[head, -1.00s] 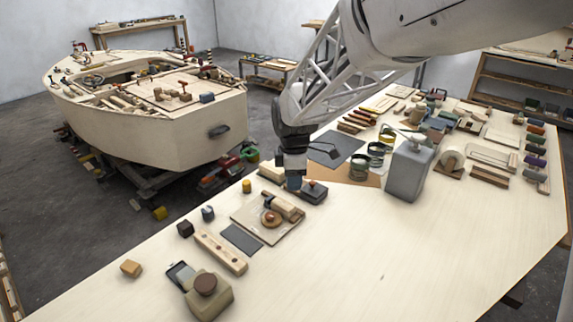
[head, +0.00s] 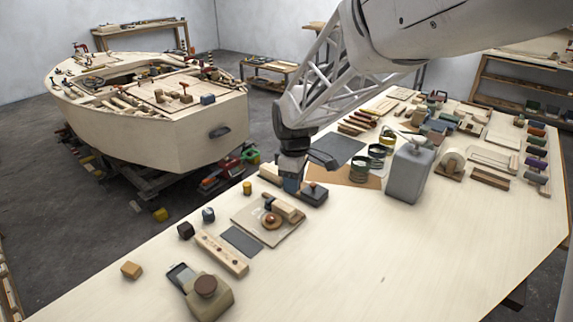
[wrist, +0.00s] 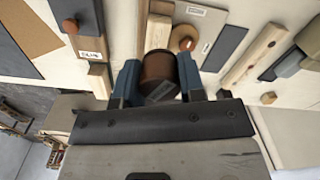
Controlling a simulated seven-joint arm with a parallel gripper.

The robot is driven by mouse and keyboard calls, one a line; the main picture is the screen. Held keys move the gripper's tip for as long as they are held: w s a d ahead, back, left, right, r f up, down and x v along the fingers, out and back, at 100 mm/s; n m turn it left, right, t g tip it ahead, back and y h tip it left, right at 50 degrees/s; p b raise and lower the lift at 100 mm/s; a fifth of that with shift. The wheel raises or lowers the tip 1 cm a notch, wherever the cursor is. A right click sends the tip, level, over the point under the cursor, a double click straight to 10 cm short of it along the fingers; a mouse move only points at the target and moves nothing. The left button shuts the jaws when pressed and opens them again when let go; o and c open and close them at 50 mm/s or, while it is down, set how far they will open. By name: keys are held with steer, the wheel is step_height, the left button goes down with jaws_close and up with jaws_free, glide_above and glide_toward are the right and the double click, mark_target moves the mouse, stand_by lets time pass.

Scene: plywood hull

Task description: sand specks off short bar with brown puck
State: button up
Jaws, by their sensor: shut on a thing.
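My gripper (wrist: 158,76) is shut on a dark brown round puck (wrist: 158,66), held between its blue fingers in the wrist view. In the head view my gripper (head: 291,186) is low over the bench, behind the pale board; the puck cannot be made out there. A short wooden bar with several dark spots (head: 221,252) lies in front of the board; it also shows at upper right in the wrist view (wrist: 256,54). Whether those spots are the specks, I cannot tell.
A pale board (head: 244,218) carries a wooden piece and a brown disc. A dark grey sheet (head: 241,240) lies between board and bar. A dark block with a knob (head: 316,195) is close beside my gripper.

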steer(key=m, duration=0.4)
steer(key=shift+f, duration=0.1)
stand_by(0.4)
